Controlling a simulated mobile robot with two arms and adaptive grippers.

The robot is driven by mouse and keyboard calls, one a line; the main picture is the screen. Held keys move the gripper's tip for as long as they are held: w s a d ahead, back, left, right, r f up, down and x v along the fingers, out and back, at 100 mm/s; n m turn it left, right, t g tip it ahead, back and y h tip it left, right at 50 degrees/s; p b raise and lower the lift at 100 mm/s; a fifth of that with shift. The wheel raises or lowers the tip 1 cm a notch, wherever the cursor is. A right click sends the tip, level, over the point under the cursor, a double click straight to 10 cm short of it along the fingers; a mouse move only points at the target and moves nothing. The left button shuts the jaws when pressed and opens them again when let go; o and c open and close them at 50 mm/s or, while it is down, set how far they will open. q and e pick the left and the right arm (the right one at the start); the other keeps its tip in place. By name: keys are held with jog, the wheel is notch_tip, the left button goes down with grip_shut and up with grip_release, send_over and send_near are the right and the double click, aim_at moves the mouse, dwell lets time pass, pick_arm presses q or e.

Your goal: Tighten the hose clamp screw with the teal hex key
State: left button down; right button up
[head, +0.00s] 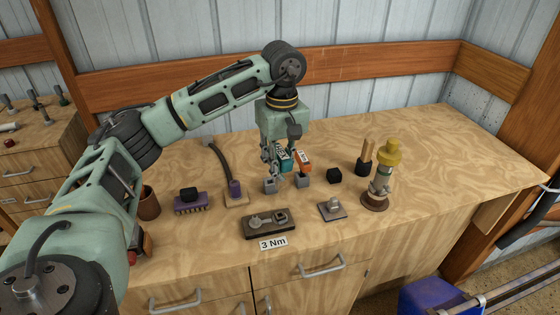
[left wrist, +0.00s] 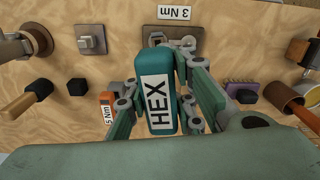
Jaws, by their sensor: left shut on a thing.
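The teal hex key (head: 286,159) has a block handle marked HEX, which also shows in the left wrist view (left wrist: 157,97). My left gripper (head: 273,158) is shut on this handle above the bench; its fingers show on both sides of the handle in the left wrist view (left wrist: 158,90). The key's lower end is hidden. A dark plate (head: 250,235) carries a metal clamp-like part with a bolt head (head: 281,216), probably the hose clamp. It lies in front of the gripper, with a 3 Nm label (head: 273,243) at its front edge. My right gripper is not in view.
An orange 5 Nm tool (head: 304,161) stands in a grey block (head: 302,181) close beside the key. Another grey block (head: 270,186) sits below the gripper. A black cube (head: 334,176), metal fitting (head: 332,208) and yellow-topped post (head: 385,175) stand right. The bench's right end is clear.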

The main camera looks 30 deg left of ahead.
pick_arm(q)
jog(key=shift+f+b, duration=3)
jog(key=shift+f, duration=1.45)
jog(key=shift+w+d+t+b, duration=0.3)
jog(key=shift+w+t+b, duration=0.1)
jog(key=shift+b, duration=0.7)
jog(key=shift+w+h, duration=0.1)
jog(key=shift+h, duration=0.2)
jog(key=shift+s+a, duration=0.1)
jog(key=shift+s, duration=0.1)
jog(key=shift+s+a, duration=0.1)
jog(key=shift+s, duration=0.1)
jog(key=shift+f+b, duration=0.2)
jog(key=shift+b, duration=0.25)
